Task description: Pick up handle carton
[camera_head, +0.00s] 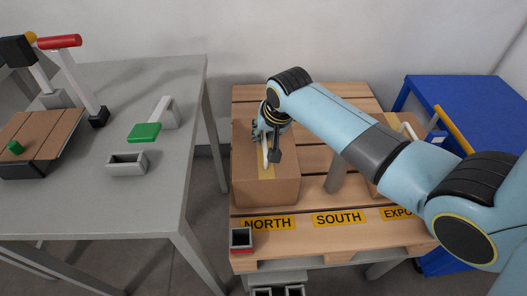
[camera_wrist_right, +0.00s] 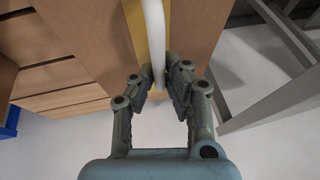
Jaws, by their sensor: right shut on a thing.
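The handle carton (camera_head: 272,190) is a brown cardboard box with a yellow tape strip and a white handle on top. It stands on the wooden pallet, at the left, behind the NORTH label. My right gripper (camera_head: 270,146) is over the carton's top, shut on its handle. In the right wrist view the white handle (camera_wrist_right: 154,40) runs down between the two fingers of the gripper (camera_wrist_right: 160,88), with the carton's top (camera_wrist_right: 95,35) around it. My arm hides part of the carton's far side in the head view. My left gripper is not in view.
The pallet (camera_head: 330,232) carries NORTH, SOUTH and EXPO labels along its front. Another carton (camera_head: 379,190) with a white handle is partly behind my right arm. A grey post (camera_head: 337,174) stands between the cartons. A grey table (camera_head: 75,225) is at the left, a blue table (camera_head: 465,100) at the right.

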